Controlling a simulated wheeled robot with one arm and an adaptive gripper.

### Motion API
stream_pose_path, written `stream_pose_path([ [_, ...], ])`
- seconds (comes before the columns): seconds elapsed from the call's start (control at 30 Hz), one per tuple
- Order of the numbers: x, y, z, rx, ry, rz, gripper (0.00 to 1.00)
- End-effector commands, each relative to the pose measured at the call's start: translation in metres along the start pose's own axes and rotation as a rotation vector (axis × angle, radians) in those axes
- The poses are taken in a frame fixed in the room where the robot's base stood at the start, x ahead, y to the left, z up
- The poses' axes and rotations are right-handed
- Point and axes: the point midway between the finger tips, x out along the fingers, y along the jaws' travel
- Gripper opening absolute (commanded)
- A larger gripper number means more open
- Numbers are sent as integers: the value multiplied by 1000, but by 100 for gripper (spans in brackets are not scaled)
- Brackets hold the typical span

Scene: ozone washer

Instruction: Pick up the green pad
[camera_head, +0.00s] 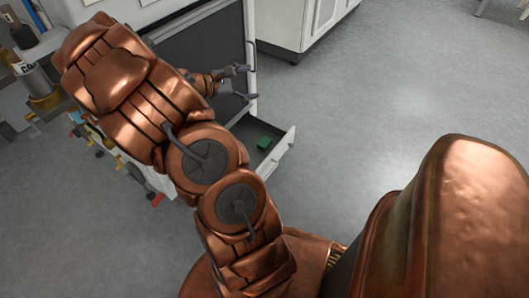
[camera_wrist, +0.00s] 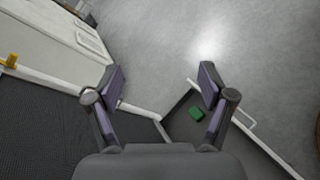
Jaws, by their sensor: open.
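The green pad (camera_head: 264,143) lies in an open drawer (camera_head: 284,151) low on the cabinet. In the wrist view the pad (camera_wrist: 196,113) is a small green block on the drawer's dark floor, close to my right finger in the picture. My gripper (camera_head: 243,84) is open and empty, above the dark cabinet top and beyond the pad in the head view. In the wrist view my gripper (camera_wrist: 160,80) has its two fingers wide apart, with the pad appearing between them toward the right. Nothing touches the pad as far as I can see.
The dark-topped cabinet (camera_head: 200,45) stands beside the drawer. A white cabinet (camera_head: 285,22) is at the back. Bottles and coloured valves (camera_head: 155,200) are at the left. The grey floor (camera_head: 400,90) to the right is clear. The drawer has a handle (camera_wrist: 245,117).

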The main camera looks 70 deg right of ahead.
Motion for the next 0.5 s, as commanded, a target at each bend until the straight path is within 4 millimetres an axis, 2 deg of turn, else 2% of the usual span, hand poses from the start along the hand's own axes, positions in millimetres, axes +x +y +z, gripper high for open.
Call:
stream_pose_path([
  [0.03, 20, -9, -28, -42, -13, 20, 81],
  [0.27, 88, -24, -119, -243, -26, 129, 81],
  [0.37, 116, -37, -164, -331, -13, 169, 81],
  [0.5, 153, -65, -230, -459, 19, 221, 81],
])
